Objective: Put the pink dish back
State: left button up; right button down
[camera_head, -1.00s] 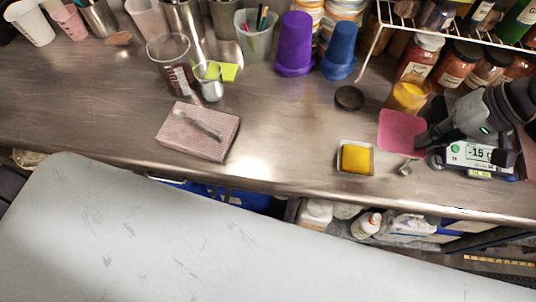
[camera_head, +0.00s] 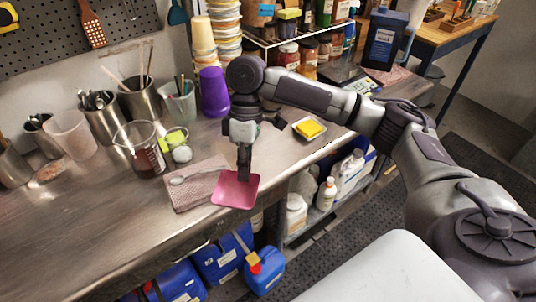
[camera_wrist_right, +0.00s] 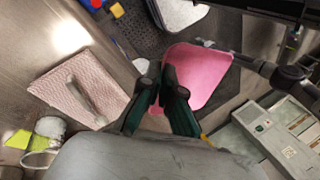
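The pink dish (camera_head: 234,191), a shallow square with rounded corners, hangs from my right gripper (camera_head: 244,176) near the bench's front edge. It is tilted, beside the right end of the folded pink cloth (camera_head: 190,194), and appears to be in the air. In the right wrist view the fingers (camera_wrist_right: 168,92) are closed together at the edge of the dish (camera_wrist_right: 204,75). The fingers hide part of that edge. A metal spoon (camera_head: 200,175) lies on the cloth. My left gripper is not in view.
A beaker (camera_head: 140,150), a purple cup (camera_head: 213,93) and metal cans stand behind. The bench's front left (camera_head: 85,225) is clear. Blue canisters (camera_head: 220,258) stand below the bench.

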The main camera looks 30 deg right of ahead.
jog(key=w+d+f+n+t+h+p, duration=0.15)
jog(key=w+d+n+t+h, duration=0.35)
jog(key=d+n, duration=0.9)
jog(key=w+d+f+n+h, duration=0.2)
jog(key=w+d+n, duration=0.5)
jog(key=d+n, duration=0.7)
jog(key=n+b, duration=0.4)
jog(key=b, duration=0.1)
send_over(268, 157)
jog(key=f, duration=0.6)
jog(key=shift+s+a, duration=0.15)
jog(key=shift+s, duration=0.15)
jog(key=shift+a+f, duration=0.3)
jog(key=shift+a, duration=0.2)
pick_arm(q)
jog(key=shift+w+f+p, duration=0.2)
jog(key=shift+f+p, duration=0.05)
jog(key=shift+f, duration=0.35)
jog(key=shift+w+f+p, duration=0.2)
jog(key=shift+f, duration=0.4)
pick_arm(e)
jog(key=shift+f, duration=2)
